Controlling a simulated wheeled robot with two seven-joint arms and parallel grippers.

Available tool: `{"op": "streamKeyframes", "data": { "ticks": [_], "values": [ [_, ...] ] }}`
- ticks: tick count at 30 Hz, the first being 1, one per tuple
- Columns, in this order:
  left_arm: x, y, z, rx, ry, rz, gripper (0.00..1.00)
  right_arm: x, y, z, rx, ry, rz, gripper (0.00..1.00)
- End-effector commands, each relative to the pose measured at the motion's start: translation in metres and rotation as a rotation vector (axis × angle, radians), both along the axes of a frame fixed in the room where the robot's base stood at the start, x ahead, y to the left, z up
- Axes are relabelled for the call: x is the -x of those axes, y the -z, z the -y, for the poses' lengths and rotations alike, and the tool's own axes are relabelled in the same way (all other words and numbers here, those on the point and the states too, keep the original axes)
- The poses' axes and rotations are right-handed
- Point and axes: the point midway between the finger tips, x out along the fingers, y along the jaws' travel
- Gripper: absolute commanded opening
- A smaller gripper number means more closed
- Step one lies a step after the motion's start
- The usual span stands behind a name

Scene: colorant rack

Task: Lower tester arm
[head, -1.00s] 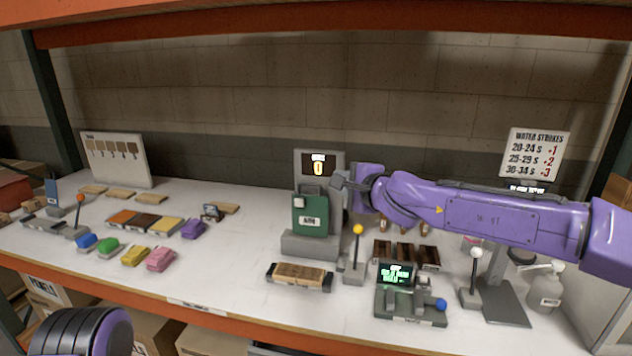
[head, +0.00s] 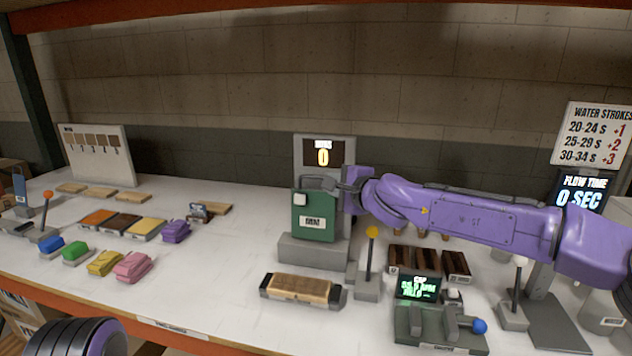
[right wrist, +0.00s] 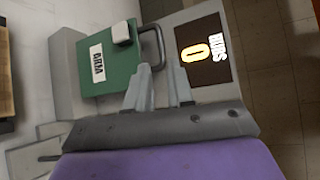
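My right gripper (head: 338,186) is at the handle near the top of the block. In the right wrist view its two fingers (right wrist: 159,72) are apart, with the handle's near end at the gap between the tips. Whether they touch the handle I cannot tell. My left gripper is out of view; only part of my left arm shows at bottom left.
A display reading 0 (head: 323,152) stands behind the arm. A wood block in a holder (head: 300,288) lies in front. A yellow-knobbed lever (head: 371,260) and a small console (head: 440,330) stand to the right.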

Motion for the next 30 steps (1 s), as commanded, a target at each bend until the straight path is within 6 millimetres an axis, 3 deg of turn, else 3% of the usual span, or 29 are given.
{"op": "streamKeyframes", "data": {
  "ticks": [6,12,22,24,30],
  "values": [
    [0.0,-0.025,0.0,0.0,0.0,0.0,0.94,-0.046,0.007,-0.021,0.0,0.002,-0.004,0.22],
    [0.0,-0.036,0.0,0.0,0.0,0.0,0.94,-0.068,0.014,-0.031,0.0,0.0,-0.002,0.22],
    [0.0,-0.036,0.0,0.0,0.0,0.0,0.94,-0.072,0.017,-0.035,-0.001,-0.002,-0.001,0.22],
    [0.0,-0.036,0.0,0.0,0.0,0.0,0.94,-0.072,0.017,-0.035,-0.001,-0.002,-0.002,0.0],
    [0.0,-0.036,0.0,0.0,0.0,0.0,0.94,-0.072,0.017,-0.034,-0.001,-0.002,-0.001,0.0]
  ]
}}
